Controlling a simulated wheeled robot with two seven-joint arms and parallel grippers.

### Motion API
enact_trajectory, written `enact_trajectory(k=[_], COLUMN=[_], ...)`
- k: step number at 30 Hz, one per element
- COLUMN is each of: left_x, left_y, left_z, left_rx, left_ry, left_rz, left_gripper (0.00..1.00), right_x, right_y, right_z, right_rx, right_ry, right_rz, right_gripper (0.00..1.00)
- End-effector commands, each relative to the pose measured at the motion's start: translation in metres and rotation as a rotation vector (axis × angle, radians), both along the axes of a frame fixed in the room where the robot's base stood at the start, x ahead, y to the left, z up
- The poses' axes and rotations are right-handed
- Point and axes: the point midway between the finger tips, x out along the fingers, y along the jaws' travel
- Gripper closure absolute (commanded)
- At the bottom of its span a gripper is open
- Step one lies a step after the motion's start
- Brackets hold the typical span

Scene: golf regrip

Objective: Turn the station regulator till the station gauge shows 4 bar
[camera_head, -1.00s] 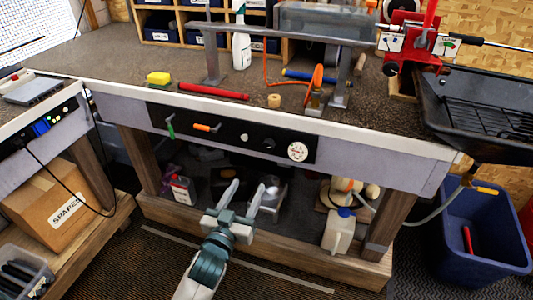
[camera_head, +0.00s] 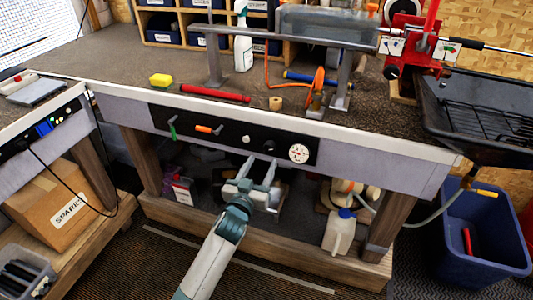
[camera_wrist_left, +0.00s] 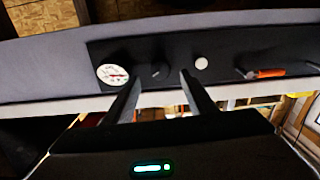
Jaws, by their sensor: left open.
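The station gauge (camera_head: 298,153) is a round white dial at the right end of the black panel (camera_head: 225,134) on the bench front. It also shows in the left wrist view (camera_wrist_left: 112,74); its reading is too small to tell. Left of it in the head view is a dark round knob (camera_head: 268,144), likely the station regulator. My left gripper (camera_head: 261,160) is open, just below and in front of this knob. In the left wrist view, the knob (camera_wrist_left: 158,71) appears between the fingertips (camera_wrist_left: 158,76), with a gap on each side; contact cannot be told. My right gripper is not in view.
The panel also carries a pale round knob (camera_head: 246,139), an orange handle (camera_head: 204,129) and a green lever (camera_head: 172,130). A wooden shelf beam (camera_head: 190,217) runs below the arm. A white jug (camera_head: 338,232) stands under the bench.

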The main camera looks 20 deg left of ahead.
Motion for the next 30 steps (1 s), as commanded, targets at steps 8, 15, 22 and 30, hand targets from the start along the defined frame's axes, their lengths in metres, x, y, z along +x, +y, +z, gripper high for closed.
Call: enact_trajectory(k=[8, 15, 22, 30], left_x=[0.043, 0.057, 0.058, 0.058], left_y=[-0.001, -0.001, -0.001, -0.001], left_z=[0.001, 0.0, 0.0, 0.0], left_rx=[0.0, -0.001, -0.001, -0.001], left_ry=[-0.001, 0.0, 0.0, 0.0], left_rz=[0.0, 0.0, 0.0, 0.0], left_gripper=[0.49, 0.49, 0.49, 0.91], right_x=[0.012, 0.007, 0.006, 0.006], right_y=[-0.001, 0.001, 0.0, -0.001], right_z=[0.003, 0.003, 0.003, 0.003], right_rx=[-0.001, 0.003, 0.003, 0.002], right_ry=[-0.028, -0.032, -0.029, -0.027], right_rz=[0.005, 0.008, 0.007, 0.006], right_gripper=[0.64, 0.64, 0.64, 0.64])
